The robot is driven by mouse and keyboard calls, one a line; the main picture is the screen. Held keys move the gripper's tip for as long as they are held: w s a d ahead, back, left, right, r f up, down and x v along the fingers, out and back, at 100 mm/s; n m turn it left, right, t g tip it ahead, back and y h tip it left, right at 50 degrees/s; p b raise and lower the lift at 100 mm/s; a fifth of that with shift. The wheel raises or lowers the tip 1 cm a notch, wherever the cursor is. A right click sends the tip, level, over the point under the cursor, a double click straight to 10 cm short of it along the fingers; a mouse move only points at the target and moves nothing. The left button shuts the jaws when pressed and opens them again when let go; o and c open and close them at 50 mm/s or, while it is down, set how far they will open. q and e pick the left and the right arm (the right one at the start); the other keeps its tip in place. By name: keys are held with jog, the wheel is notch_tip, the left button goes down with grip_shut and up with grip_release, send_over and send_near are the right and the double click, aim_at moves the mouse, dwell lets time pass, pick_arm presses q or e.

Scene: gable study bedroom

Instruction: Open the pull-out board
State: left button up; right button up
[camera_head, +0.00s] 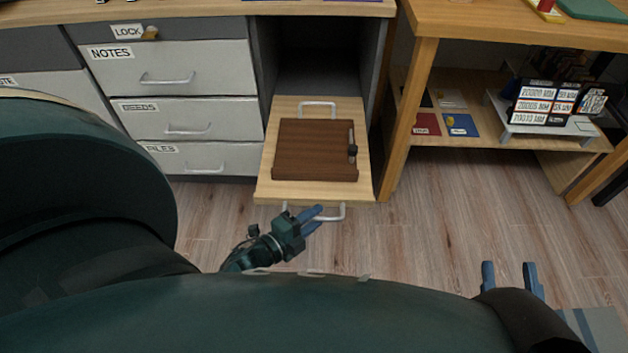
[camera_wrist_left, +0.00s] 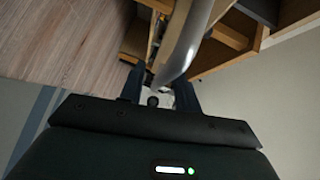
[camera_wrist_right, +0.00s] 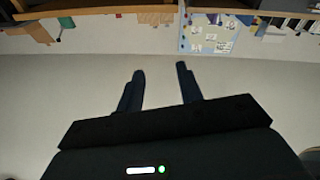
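The pull-out board (camera_head: 268,190) is a light wooden panel extending forward from the dark opening of the desk. A pale metal handle (camera_head: 335,213) sits at its front edge. My left gripper (camera_head: 313,216) is at the left part of this handle. In the left wrist view the curved handle (camera_wrist_left: 190,38) comes down to the space between the fingers (camera_wrist_left: 160,88), which stand apart; contact cannot be told. My right gripper (camera_head: 510,276) is open and empty above the floor at the lower right; its spread fingers also show in the right wrist view (camera_wrist_right: 160,75).
A dark brown flat case (camera_head: 312,155) with a black clasp lies on the board, and another handle (camera_head: 318,104) stands behind it. Closed drawers (camera_head: 190,119) are to the left. A wooden shelf unit (camera_head: 408,120) stands close on the right.

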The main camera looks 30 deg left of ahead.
pick_arm(q)
jog(key=p+v, duration=0.2)
jog(key=v, duration=1)
jog(key=shift+s+p, duration=0.3)
pick_arm(e)
jog(key=shift+w+d+f+m+g+h, duration=0.15)
jog(key=shift+d+m+g+h, duration=0.25)
jog(key=shift+d+g+h, duration=0.3)
pick_arm(q)
jog(key=shift+a, duration=0.1)
pick_arm(e)
jog(key=shift+a, duration=0.2)
